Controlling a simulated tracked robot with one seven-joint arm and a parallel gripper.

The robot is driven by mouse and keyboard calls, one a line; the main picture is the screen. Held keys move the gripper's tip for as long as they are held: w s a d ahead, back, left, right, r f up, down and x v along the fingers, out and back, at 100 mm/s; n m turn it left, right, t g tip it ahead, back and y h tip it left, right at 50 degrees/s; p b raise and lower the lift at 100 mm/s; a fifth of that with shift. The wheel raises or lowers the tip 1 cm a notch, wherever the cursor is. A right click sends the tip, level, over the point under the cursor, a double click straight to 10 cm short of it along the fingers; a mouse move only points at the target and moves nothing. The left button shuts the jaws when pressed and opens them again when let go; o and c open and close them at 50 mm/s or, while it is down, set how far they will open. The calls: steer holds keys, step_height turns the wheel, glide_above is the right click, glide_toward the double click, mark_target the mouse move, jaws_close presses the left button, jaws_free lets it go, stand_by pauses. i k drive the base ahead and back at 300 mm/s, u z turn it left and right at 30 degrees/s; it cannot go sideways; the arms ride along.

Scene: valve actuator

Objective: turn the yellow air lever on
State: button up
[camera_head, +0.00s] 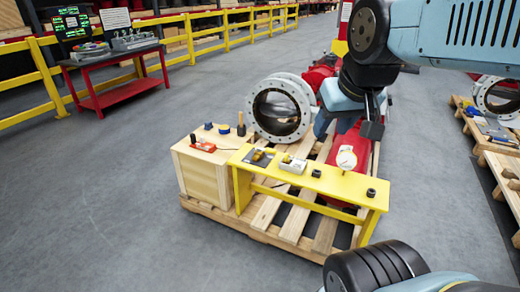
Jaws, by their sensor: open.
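A yellow bench (310,180) stands on the pallet. On its left end a small yellow part (258,155) sits on a dark plate. Beside it is a white box (293,165) with a small yellow piece (287,158) at its left side. Both are too small to tell which is the air lever or how it is set. My gripper (372,128) hangs from the arm at upper right, behind and above the bench, in front of red equipment. It is open, apart from the bench parts, and nothing shows in it.
A round gauge (346,158) stands upright on the bench, with black knobs near it. A wooden crate (203,168) with a red-handled tool stands at left. A large flanged valve (280,108) rises behind. The pallet (265,228) lies beneath. Grey floor is clear at left.

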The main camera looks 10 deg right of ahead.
mark_target(268, 151)
steer(key=z, duration=0.15)
steer(key=i, duration=0.9)
steer(key=u, duration=0.05)
